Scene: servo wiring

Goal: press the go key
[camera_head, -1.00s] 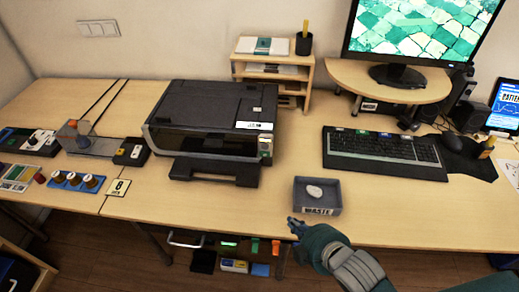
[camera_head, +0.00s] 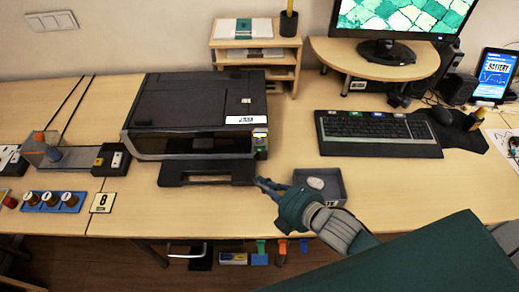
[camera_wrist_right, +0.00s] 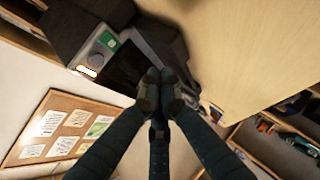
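The black printer (camera_head: 195,115) stands left of centre on the desk. At its front right corner is a small control panel (camera_head: 260,137) with a light strip and a green patch. The right wrist view shows a panel with a round knob, a green key (camera_wrist_right: 112,42) and a lit white-orange strip; I cannot read a go label. My right gripper (camera_head: 262,184) is just in front of the printer's tray, near its right end. In the right wrist view its fingertips (camera_wrist_right: 157,84) are together and empty, apart from the panel. My left gripper is not in view.
The grey waste tray (camera_head: 333,185) with a pale lump stands just behind my right wrist. A keyboard (camera_head: 378,133) with some coloured keys lies to the right. At the left are a blue holder with knobs (camera_head: 50,201) and a number card (camera_head: 103,202).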

